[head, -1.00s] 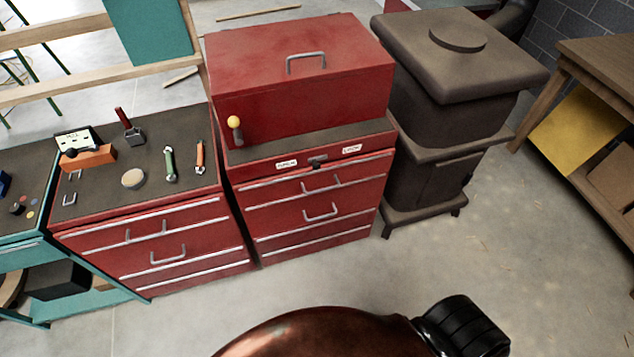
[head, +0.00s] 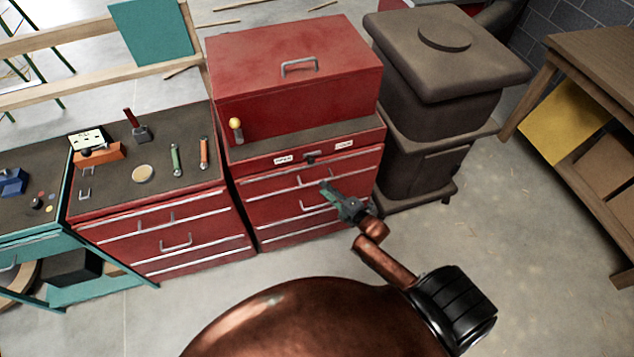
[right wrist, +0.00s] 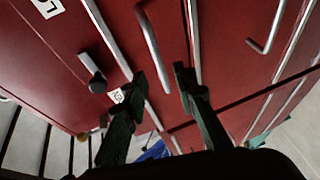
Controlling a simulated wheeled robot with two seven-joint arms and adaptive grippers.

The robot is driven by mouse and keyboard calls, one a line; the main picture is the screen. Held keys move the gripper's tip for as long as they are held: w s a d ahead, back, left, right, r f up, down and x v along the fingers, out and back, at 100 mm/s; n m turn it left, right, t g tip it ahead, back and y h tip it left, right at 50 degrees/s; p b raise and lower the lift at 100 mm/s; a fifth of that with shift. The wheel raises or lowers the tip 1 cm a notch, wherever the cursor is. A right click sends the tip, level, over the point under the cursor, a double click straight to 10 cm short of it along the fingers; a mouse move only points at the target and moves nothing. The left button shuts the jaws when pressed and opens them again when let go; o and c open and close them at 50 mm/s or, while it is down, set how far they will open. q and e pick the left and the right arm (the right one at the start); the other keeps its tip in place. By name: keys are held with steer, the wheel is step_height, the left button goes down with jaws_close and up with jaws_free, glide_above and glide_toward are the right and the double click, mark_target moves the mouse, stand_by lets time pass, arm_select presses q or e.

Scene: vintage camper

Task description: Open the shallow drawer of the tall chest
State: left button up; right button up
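The tall red chest (head: 300,205) stands in the middle of the head view, with all its drawers shut. Its top front strip has two white labels and a dark latch (head: 310,158). Below it is a shallow drawer with a silver bar handle (head: 315,179), then another drawer with a similar handle (head: 314,206). My right gripper (head: 328,188) is in front of the chest, close to the upper handle. In the right wrist view its two dark fingers (right wrist: 157,80) are open, with a silver handle (right wrist: 150,45) just beyond them. I see no contact. My left gripper is out of view.
A red toolbox (head: 290,75) and a yellow-knobbed item (head: 235,128) sit on the chest. A lower red cabinet (head: 165,240) with tools stands to the left, a dark stove (head: 435,100) to the right. The floor (head: 545,260) at right front is clear.

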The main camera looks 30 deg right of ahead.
mark_target(317, 182)
steer(key=x, duration=0.5)
steer(key=shift+w+f, duration=0.1)
steer(key=shift+w, duration=0.2)
steer(key=shift+c, duration=0.3)
steer(key=c, duration=0.6)
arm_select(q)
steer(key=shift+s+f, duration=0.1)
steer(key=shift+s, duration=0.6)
arm_select(e)
jaws_close()
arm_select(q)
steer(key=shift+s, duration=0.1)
